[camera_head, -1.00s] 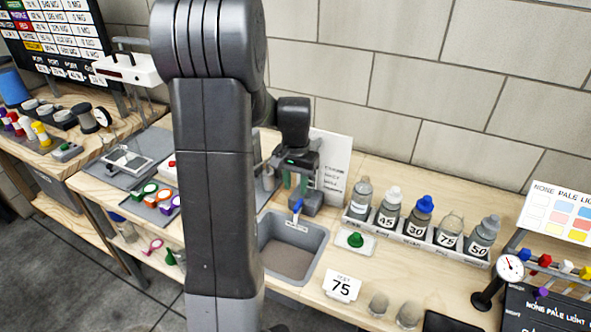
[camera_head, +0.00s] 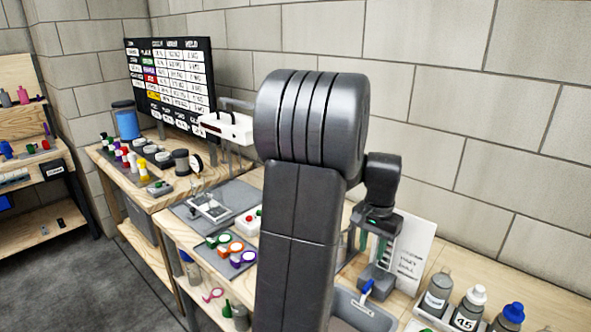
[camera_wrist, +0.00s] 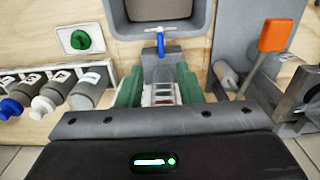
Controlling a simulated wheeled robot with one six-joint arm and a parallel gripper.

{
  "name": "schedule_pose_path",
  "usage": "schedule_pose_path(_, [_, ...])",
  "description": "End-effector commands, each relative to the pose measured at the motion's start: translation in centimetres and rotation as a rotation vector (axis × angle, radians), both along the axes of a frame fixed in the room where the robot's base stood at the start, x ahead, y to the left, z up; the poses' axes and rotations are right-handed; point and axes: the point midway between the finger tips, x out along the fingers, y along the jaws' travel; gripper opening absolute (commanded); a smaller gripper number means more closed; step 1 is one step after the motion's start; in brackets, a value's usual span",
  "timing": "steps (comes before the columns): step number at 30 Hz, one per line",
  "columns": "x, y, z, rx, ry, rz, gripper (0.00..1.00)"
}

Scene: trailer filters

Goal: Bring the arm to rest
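My gripper (camera_head: 372,248) hangs over the bench at the right of my arm in the head view, partly hidden by the arm. In the wrist view its two green fingers (camera_wrist: 160,88) stand apart, with a visible gap between them. A grey fixture with a blue tap (camera_wrist: 160,45) shows beyond and between the fingers. I see no thing pinched by them. The blue tap also shows just below the gripper in the head view (camera_head: 367,288).
A grey basin (camera_head: 362,312) lies below the tap. Several capped bottles (camera_head: 467,308) stand at the right. A white card (camera_head: 413,255) leans behind the gripper. A white device (camera_head: 226,127) and a dark board (camera_head: 172,85) stand left. Open floor (camera_head: 70,285) shows lower left.

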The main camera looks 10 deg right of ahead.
Motion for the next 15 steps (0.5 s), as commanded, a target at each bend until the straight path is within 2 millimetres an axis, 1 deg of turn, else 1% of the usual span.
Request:
schedule_pose_path(5, [-0.1, 0.0, -2.1, 0.003, 0.005, 0.0, 0.33])
schedule_pose_path(15, [-0.1, 0.1, -8.7, 0.003, 0.005, -0.001, 0.33])
